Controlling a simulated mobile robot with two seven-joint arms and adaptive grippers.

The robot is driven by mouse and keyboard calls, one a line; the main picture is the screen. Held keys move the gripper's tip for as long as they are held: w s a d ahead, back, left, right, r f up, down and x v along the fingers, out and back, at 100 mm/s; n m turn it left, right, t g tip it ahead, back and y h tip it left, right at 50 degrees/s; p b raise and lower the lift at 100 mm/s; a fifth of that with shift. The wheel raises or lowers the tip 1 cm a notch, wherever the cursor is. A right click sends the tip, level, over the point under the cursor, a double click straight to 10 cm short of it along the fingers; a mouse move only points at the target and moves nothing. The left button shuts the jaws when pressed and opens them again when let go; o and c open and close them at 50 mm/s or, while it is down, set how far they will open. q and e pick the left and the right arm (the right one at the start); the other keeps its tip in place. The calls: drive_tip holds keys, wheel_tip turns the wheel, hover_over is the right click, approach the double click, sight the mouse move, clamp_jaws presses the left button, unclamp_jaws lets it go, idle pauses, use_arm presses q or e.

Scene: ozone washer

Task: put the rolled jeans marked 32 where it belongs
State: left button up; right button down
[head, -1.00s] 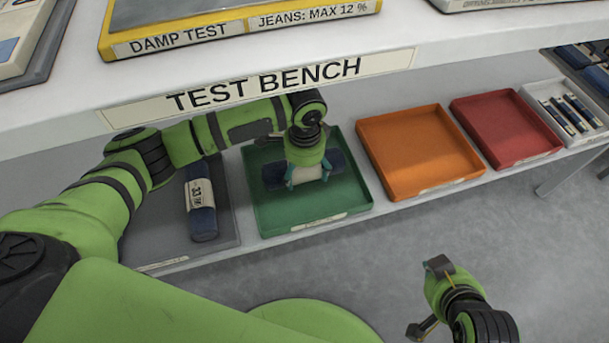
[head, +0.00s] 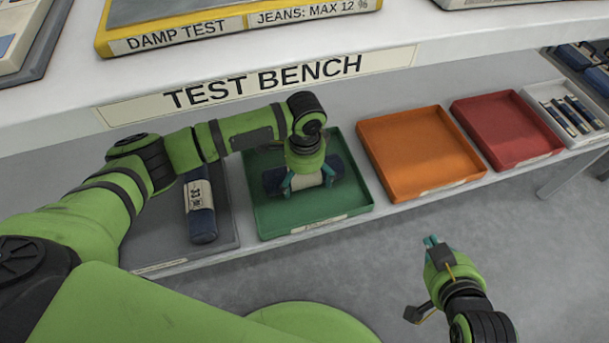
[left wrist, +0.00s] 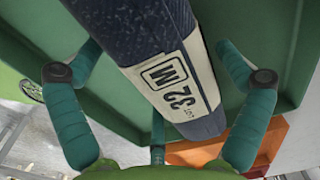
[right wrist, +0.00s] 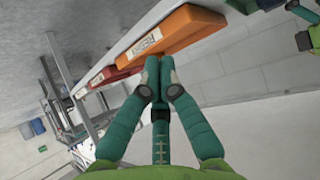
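The rolled jeans marked 32 (head: 274,181) are a dark blue roll with a cream band. They lie in the green tray (head: 312,209) on the lower shelf. In the left wrist view the band on the roll (left wrist: 165,60) reads 32 M. My left gripper (head: 308,184) is over the roll, with its fingers spread on either side of the band. Gaps show between the fingers and the roll in the left wrist view. My right gripper (head: 433,242) is shut and empty, out in front of the shelf. Its fingertips meet in the right wrist view (right wrist: 156,62).
Another dark roll with a cream band (head: 203,222) lies on the grey tray (head: 158,225) to the left. An orange tray (head: 420,150) and a red tray (head: 505,128) are empty. A white tray (head: 545,95) holds several dark items. The TEST BENCH ledge (head: 450,50) overhangs the shelf.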

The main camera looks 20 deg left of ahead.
use_arm(q)
drive_tip(key=shift+r, duration=0.25)
wheel_tip(320, 180, up, 5)
drive_tip(key=shift+p, duration=1.05)
drive_tip(key=shift+d+r, duration=0.1)
drive_tip(key=shift+r, duration=0.55)
drive_tip(key=shift+r+p, duration=0.35)
drive_tip(key=shift+r, duration=0.15)
use_arm(e)
drive_tip(key=s+d+f+g+h, duration=0.1)
drive_tip(key=s+d+f+g, duration=0.3)
drive_tip(key=s+f+g, duration=0.2)
drive_tip(key=shift+s+f+m+g+h, duration=0.35)
drive_tip(key=shift+s+f, duration=0.65)
drive_tip(key=shift+s, duration=0.9)
